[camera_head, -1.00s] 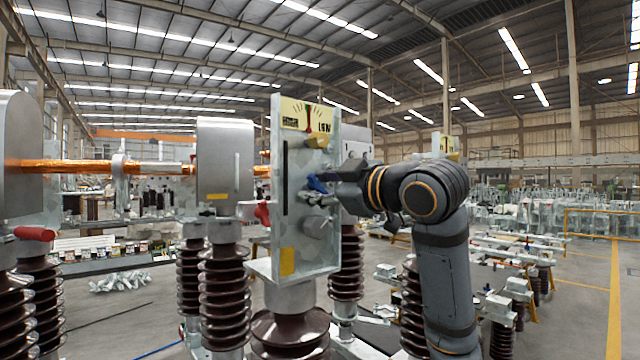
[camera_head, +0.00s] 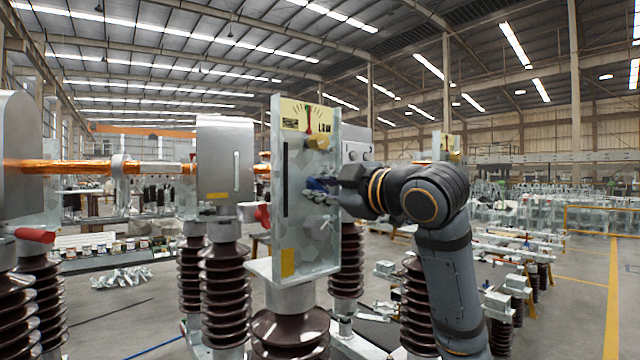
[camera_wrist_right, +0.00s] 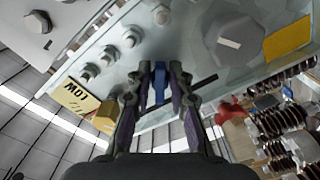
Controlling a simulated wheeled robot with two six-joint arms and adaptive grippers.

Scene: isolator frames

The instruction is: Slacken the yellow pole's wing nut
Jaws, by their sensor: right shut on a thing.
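A pale metal plate (camera_head: 308,240) stands upright on a brown ribbed insulator. It has a yellow gauge label (camera_head: 303,117) at its top and a yellow patch low down. A blue winged part, which looks like the wing nut (camera_head: 319,184), sits on its right-hand face. My right gripper (camera_head: 334,186) reaches it from the right. In the right wrist view, my right gripper's fingers (camera_wrist_right: 160,77) are shut on either side of the blue wing nut (camera_wrist_right: 159,90). Its far side is hidden behind the fingers. My left gripper does not show.
Several bolt heads (camera_wrist_right: 131,37) and a large hex head (camera_wrist_right: 232,38) stick out near the fingers. A red handle (camera_head: 262,215) lies left of the plate. A grey housing (camera_head: 225,160) and more ribbed insulators stand further left.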

